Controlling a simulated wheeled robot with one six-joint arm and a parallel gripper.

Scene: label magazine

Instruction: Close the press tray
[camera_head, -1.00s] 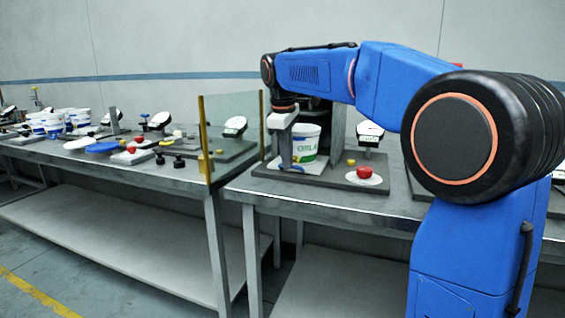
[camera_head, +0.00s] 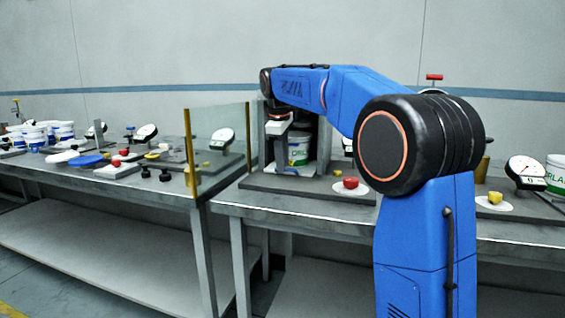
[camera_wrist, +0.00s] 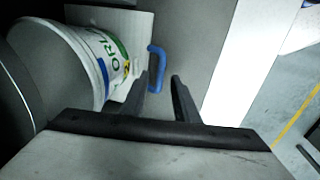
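The press (camera_head: 322,142) is a grey upright frame on a dark base plate. A white tub with a green label (camera_head: 299,148) stands inside it in shadow, partly hidden by my gripper (camera_head: 278,142). In the wrist view the tub (camera_wrist: 75,60) stands on a light grey tray plate (camera_wrist: 137,28) with a blue handle (camera_wrist: 156,66) at its edge.
A red button (camera_head: 350,182) on a white disc sits at the front of the base. A glass panel with yellow posts (camera_head: 222,150) stands to the left. A dial (camera_head: 526,172) and yellow knob (camera_head: 495,197) are at right. Tubs and tools crowd the left bench.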

